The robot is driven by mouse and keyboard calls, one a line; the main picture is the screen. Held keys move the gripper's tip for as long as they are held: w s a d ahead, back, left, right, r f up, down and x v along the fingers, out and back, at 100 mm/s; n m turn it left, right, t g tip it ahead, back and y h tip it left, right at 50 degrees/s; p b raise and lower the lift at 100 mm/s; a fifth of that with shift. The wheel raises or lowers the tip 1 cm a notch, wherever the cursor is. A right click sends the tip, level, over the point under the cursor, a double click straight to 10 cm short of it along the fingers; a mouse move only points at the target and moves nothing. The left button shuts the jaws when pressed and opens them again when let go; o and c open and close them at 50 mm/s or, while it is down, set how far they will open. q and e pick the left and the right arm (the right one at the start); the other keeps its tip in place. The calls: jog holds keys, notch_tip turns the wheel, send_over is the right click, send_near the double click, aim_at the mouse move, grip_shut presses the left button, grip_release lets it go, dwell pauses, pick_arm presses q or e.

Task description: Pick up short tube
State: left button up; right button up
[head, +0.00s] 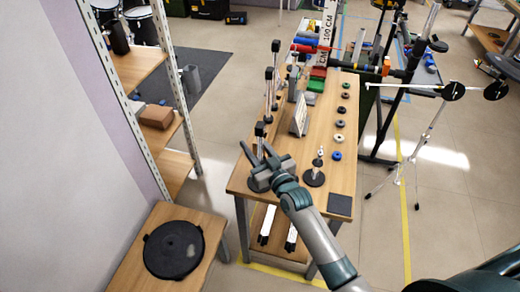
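My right gripper (256,147) is over the near left corner of the wooden table (338,183). Its two fingers are spread apart with no object visible between them. Behind and below it are a dark round base (258,184) and a black-topped upright (259,130), partly hidden by the gripper. I cannot tell whether they touch. A small stand (315,178) with a black round base and a pale short post is just right of the gripper. I cannot tell for sure which thing is the short tube. My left gripper is out of view.
Several small rings (339,138) line the table's right side. A tilted panel (299,116) and black-topped uprights stand farther back. A dark square pad (340,204) lies at the near right corner. A black disc (173,250) lies on a low table. A metal shelf stands left.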

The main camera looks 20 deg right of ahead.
dwell(0.4)
grip_shut()
jog(key=shift+r, duration=0.15)
notch_tip(320, 180, up, 18)
jog(key=b, duration=0.2)
jog(key=shift+b, duration=0.35)
dwell(0.5)
jog(key=shift+p, duration=0.35)
